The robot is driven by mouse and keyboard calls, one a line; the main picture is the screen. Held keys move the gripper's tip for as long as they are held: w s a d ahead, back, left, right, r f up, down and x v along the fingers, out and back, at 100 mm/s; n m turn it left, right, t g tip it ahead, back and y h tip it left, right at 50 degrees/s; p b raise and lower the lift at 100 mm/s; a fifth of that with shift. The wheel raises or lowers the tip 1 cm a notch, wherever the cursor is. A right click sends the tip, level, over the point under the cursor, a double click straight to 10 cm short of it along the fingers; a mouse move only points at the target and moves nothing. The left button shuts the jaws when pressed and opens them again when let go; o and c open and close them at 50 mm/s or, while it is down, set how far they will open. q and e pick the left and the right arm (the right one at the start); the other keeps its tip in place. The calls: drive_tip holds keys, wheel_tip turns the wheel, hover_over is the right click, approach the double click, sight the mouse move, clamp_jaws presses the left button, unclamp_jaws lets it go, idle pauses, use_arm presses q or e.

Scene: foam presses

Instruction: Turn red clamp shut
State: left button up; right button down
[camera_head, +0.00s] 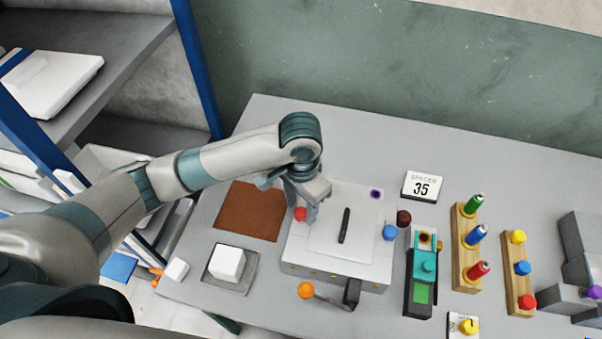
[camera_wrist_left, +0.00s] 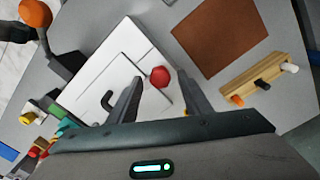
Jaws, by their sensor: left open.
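The red clamp (camera_head: 300,213) is a small round red knob at the left side of a white flat press (camera_head: 340,270). It also shows in the left wrist view (camera_wrist_left: 159,76). My left gripper (camera_head: 308,206) is above the press's left side, right by the red clamp. In the left wrist view its two fingers are spread, with the red knob appearing between their tips (camera_wrist_left: 158,86). I cannot tell whether they touch it. A blue knob (camera_head: 389,232) and a purple knob (camera_head: 376,194) sit at the press's right side. My right gripper is not in view.
A black handle (camera_head: 344,225) stands on the press, and a lever with an orange ball (camera_head: 306,290) sticks out in front. A brown sheet (camera_head: 250,212) lies left, a white block (camera_head: 227,262) in a grey tray below it. A teal device (camera_head: 424,265) stands right.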

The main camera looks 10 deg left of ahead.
sight(301, 211)
use_arm(q)
wheel_tip(301, 211, up, 16)
drive_tip(key=b, duration=0.2)
idle(0.4)
idle(0.6)
